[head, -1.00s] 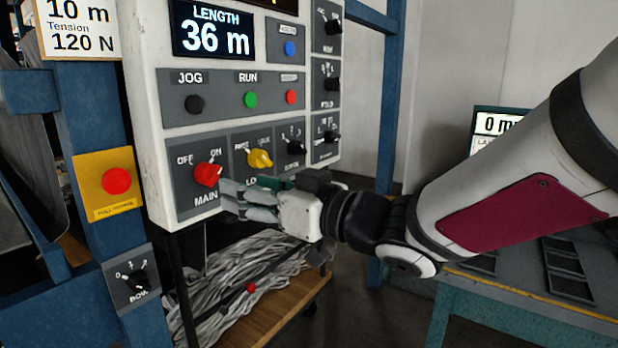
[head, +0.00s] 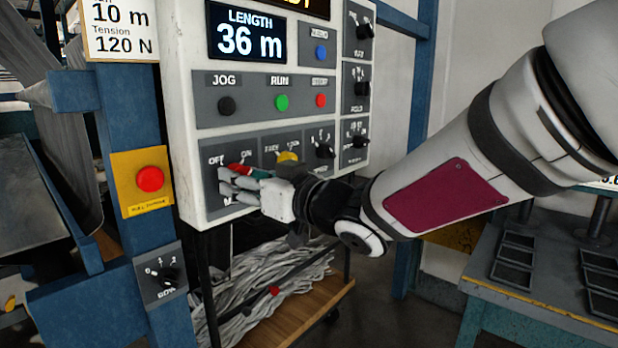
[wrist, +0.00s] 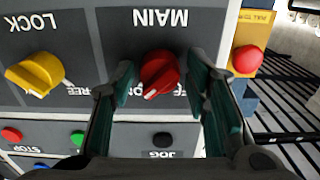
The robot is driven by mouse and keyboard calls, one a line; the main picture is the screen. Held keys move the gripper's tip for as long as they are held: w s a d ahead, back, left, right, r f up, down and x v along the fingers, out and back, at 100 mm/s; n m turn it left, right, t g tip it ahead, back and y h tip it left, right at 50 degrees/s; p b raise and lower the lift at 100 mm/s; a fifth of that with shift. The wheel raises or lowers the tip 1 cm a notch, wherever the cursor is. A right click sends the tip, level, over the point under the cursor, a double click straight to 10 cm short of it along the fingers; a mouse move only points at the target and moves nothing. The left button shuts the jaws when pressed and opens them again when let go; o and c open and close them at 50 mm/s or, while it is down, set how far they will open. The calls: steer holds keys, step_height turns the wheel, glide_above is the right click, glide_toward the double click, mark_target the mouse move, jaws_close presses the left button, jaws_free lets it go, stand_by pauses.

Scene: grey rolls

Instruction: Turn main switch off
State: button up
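The red main switch knob (wrist: 158,72) sits on the grey MAIN plate of the white control panel (head: 186,150). In the wrist view, which shows the panel upside down, its white mark points down and left, toward the ON side. My gripper (wrist: 162,72) is open, one finger on each side of the knob, with gaps visible between fingers and knob. In the head view, my gripper (head: 230,182) is at the panel's lower left and covers most of the red knob (head: 238,167) and part of its label.
The yellow LOCK knob (wrist: 35,74) is beside the main switch. JOG (head: 227,106), RUN (head: 282,102) and a red stop button (head: 321,100) are above. A red button on a yellow plate (head: 150,179) is on the blue post at left. A cart with grey strands (head: 275,290) stands below.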

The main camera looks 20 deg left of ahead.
steer(key=c, duration=0.7)
steer(key=shift+o, duration=0.2)
steer(key=shift+b, duration=0.3)
steer(key=n+b, duration=0.2)
steer(key=n, duration=0.1)
steer(key=shift+f+b, duration=0.15)
steer(key=shift+b, duration=0.15)
steer(key=n+b, duration=1.1)
steer(key=n, duration=0.3)
steer(key=shift+w+n, duration=0.1)
steer(key=shift+n, duration=0.2)
steer(key=shift+r+n, duration=0.2)
steer(key=shift+n, duration=0.1)
